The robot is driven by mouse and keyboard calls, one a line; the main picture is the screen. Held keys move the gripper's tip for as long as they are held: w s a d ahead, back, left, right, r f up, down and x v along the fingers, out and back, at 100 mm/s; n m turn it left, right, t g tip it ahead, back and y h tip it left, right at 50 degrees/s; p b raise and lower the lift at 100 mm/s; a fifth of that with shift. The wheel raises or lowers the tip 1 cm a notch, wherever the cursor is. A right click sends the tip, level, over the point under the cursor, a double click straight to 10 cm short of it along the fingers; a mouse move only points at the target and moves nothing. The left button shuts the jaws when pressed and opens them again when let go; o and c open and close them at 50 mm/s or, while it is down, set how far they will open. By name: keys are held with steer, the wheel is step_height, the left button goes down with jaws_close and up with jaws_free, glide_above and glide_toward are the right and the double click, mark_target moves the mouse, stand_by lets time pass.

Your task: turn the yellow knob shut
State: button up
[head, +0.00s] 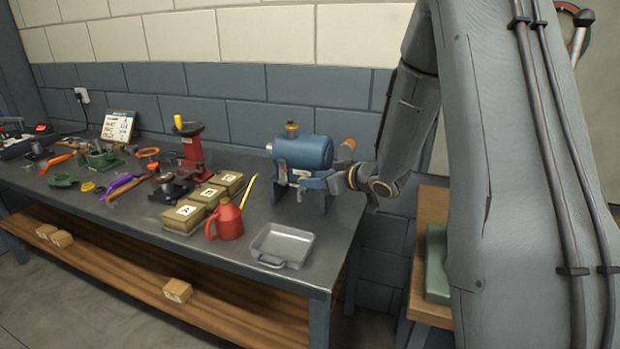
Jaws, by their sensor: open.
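A blue cylindrical casing (304,152) stands on legs at the right end of the bench. A small brass-yellow knob or cap (291,130) sits on its top. A separate upright yellow piece (178,121) shows at the red stand further left; I cannot tell which of these is the task's knob. My gripper (312,182) is open, in front of the casing's lower right side. It is below the brass-yellow piece and apart from it. The fingertips are small and overlap the casing, so I cannot tell whether they touch it.
A grey metal tray (281,245), a red oil can (228,222) and lettered boxes (202,195) stand left of and in front of the casing. A red stand (193,155) is behind the boxes. Tools crowd the left bench. The bench's front right corner is clear.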

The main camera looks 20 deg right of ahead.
steer(key=shift+x, duration=1.25)
steer(key=c, duration=1)
steer(key=shift+c, duration=0.2)
steer(key=shift+w+h, duration=0.1)
steer(key=shift+h, duration=0.2)
